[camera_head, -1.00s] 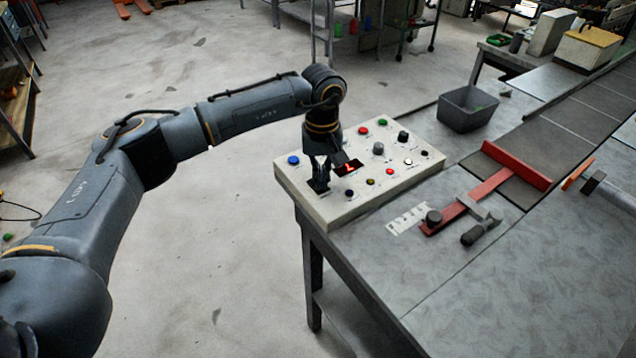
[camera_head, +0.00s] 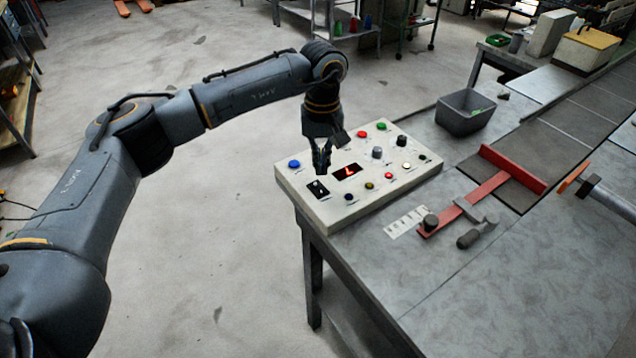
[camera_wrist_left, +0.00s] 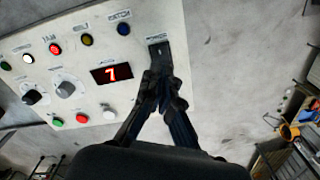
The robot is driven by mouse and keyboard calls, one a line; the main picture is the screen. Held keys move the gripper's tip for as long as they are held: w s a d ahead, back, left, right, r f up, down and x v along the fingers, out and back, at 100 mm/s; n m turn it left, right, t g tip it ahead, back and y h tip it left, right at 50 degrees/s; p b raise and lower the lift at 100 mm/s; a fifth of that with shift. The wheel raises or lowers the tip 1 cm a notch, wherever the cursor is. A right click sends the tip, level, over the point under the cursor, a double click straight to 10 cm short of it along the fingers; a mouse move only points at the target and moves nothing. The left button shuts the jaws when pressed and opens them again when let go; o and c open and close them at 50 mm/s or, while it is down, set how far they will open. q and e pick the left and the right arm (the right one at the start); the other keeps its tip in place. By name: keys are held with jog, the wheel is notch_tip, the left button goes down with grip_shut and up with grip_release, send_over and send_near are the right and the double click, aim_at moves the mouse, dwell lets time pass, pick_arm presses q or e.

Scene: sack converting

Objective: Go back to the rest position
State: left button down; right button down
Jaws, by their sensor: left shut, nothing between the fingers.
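My left gripper (camera_head: 322,165) is shut and empty. It points down just above the left part of the white control panel (camera_head: 345,212), near a black rocker switch (camera_head: 318,189). The panel carries several coloured buttons and knobs and a small display with a red digit (camera_head: 347,171). I cannot tell the exact gap between fingertips and panel. My right gripper is not in view.
The panel stands on a grey table (camera_head: 500,270). A red T-shaped clamp (camera_head: 490,185) lies right of it, and a dark grey bin (camera_head: 466,112) stands behind. Open floor (camera_head: 220,240) lies left of the table.

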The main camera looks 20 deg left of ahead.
pick_arm(q)
jog(key=shift+r, duration=0.55)
jog(key=shift+f, duration=0.1)
